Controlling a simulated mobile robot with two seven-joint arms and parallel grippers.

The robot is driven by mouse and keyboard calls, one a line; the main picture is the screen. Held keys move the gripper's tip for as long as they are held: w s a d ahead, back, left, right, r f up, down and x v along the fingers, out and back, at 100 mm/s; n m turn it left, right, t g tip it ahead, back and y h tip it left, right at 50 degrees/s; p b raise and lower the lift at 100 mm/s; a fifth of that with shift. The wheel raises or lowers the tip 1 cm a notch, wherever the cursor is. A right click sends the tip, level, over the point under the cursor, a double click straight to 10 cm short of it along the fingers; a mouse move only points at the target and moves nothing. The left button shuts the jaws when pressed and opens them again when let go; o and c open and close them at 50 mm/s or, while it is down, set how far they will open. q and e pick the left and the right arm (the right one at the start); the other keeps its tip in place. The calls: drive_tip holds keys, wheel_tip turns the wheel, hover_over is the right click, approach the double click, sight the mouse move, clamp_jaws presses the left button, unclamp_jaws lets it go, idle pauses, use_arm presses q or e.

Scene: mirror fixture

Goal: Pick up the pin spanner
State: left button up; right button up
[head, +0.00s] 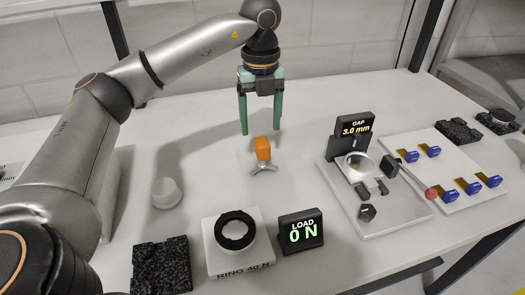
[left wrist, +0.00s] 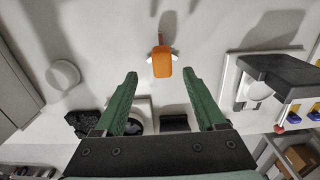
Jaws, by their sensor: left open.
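The pin spanner (head: 263,150) has an orange block handle on a grey forked foot and stands upright on the white table. In the left wrist view its orange handle (left wrist: 162,66) shows just beyond the fingertips, near the middle between them. My left gripper (head: 260,131) has green fingers that point down above the spanner. It is open and empty, with its fingers apart from the handle. The fingers also show in the left wrist view (left wrist: 160,76). My right gripper is not in view.
A ring stand (head: 239,263), a load display reading 0 N (head: 301,231) and a black textured block (head: 162,264) stand at the front. The mirror fixture (head: 395,222) and a board with blue clips (head: 455,160) are at right. Table around the spanner is clear.

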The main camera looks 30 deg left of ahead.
sight(262, 141)
use_arm(q)
wheel_tip(262, 141, down, 8)
drive_tip(key=shift+w+d+r, duration=0.1)
drive_tip(key=shift+d+r, duration=0.05)
drive_tip(key=shift+r, duration=0.1)
drive_tip(key=shift+c, duration=0.3)
clamp_jaws()
idle(0.3)
